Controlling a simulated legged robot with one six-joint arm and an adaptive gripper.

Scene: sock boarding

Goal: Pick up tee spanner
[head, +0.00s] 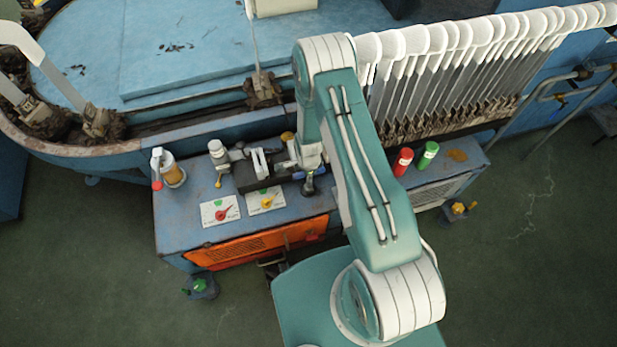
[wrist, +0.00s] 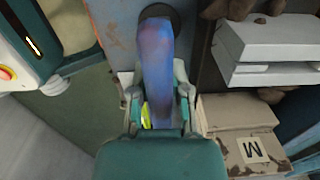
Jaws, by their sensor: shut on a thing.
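The tee spanner (wrist: 155,55) shows in the wrist view as a worn blue-purple bar. It lies between the two fingers of my gripper (wrist: 158,95), which is shut on it. Its far end reaches a dark round part at the top of that view; whether it sits in that part cannot be told. A small yellow-green patch shows beside the bar, low between the fingers.
The blue bench (head: 175,215) carries a vise-like fixture (head: 262,172), two dial plates (head: 220,211), an amber bottle (head: 172,170), and red (head: 403,161) and green (head: 427,154) cylinders. A row of white sock boards (head: 440,55) stands behind. A box marked M (wrist: 235,150) is beside my gripper.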

